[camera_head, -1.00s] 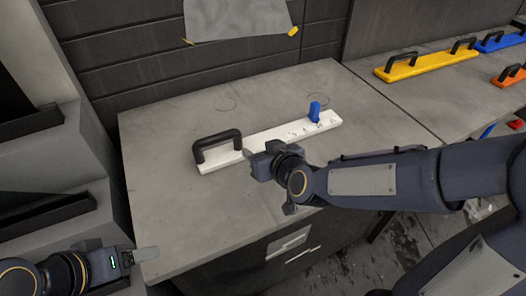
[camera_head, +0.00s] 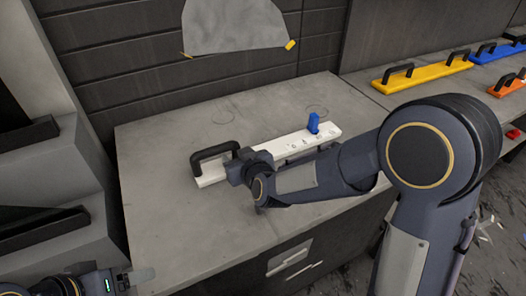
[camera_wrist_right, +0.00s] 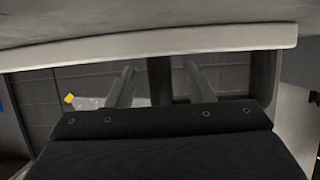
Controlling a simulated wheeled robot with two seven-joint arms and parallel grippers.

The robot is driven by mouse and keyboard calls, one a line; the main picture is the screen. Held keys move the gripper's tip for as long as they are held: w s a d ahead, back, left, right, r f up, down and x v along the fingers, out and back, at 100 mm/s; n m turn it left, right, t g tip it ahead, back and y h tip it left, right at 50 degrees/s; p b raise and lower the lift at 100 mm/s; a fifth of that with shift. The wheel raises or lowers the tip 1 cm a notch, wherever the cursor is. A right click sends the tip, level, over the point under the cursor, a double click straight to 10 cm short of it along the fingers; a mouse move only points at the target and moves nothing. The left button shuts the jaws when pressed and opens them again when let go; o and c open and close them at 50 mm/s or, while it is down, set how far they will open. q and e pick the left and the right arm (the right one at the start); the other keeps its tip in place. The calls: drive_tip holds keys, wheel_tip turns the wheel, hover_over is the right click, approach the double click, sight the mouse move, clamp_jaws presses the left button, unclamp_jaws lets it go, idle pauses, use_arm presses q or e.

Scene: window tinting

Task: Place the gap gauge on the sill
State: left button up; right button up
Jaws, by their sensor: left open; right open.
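The gap gauge, a long white bar (camera_head: 296,142) with a black handle (camera_head: 212,155) and a blue upright piece (camera_head: 313,123), lies on the grey bench top (camera_head: 170,225). My right gripper (camera_head: 233,167) is at the handle's right end, partly hidden by its own wrist. In the right wrist view its open fingers (camera_wrist_right: 160,88) stand either side of a dark handle post, apart from it, and the white bar (camera_wrist_right: 150,45) crosses above. My left gripper (camera_head: 140,276) is open and empty at the lower left. I cannot tell which surface is the sill.
A grey sheet (camera_head: 235,25) with yellow corner pieces hangs on the dark slatted wall. Yellow (camera_head: 425,75), blue (camera_head: 490,53) and orange (camera_head: 507,86) handled bars lie on the right-hand counter. Grey stepped blocks (camera_head: 50,175) stand at left. The bench's front left is clear.

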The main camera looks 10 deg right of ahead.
clamp_jaws()
drive_tip(key=shift+r, duration=0.15)
idle(0.4)
